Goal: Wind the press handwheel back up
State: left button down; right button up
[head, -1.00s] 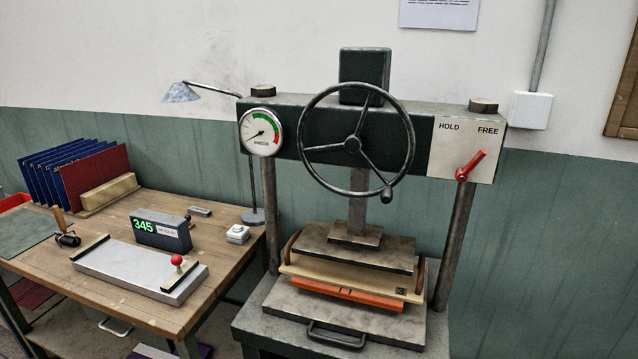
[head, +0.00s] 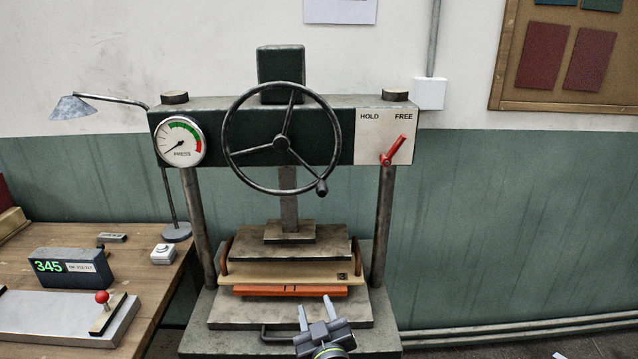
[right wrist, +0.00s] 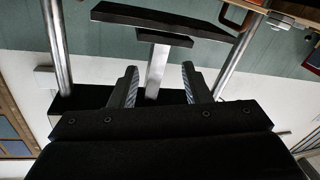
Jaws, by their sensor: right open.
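The press handwheel (head: 282,145) is a dark three-spoke wheel on the front of the press's crossbeam. Its knob (head: 321,187) is at the lower right of the rim. Below it, the screw column (head: 289,200) runs down to the platen (head: 290,242), which rests on a wooden board (head: 300,272) over an orange piece (head: 290,290). The red lever (head: 393,150) points up toward FREE. My right gripper (head: 316,312) is open and empty in front of the press's base, well below the wheel. Its fingers also show in the right wrist view (right wrist: 160,85). My left gripper is not in view.
A round gauge (head: 180,141) sits left of the wheel, its needle at the low end. A wooden bench (head: 140,262) at left bears a 345 display (head: 70,267), a lamp (head: 178,232) and a red-knobbed plate (head: 60,315).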

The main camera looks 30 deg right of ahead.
jog(key=s+r+m+t+h, duration=0.1)
jog(key=s+r+t+h, duration=0.1)
jog(key=r, duration=0.7)
jog(key=s+r+m+t+h, duration=0.1)
jog(key=s+r+m+h, duration=0.1)
jog(key=r, duration=0.7)
jog(key=p, duration=0.6)
send_near(322, 179)
jog(key=x, duration=0.7)
jog(key=shift+w+d, duration=0.1)
jog(key=shift+w, duration=0.35)
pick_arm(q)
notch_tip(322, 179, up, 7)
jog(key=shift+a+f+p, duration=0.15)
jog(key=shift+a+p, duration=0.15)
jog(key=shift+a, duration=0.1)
pick_arm(e)
jog(key=shift+w+d+r, duration=0.2)
jog(key=shift+w+d, duration=0.05)
jog(key=shift+w, duration=0.25)
jog(key=shift+c, duration=0.4)
jog(key=shift+s+r, duration=0.1)
jog(key=shift+s, duration=0.1)
grip_shut()
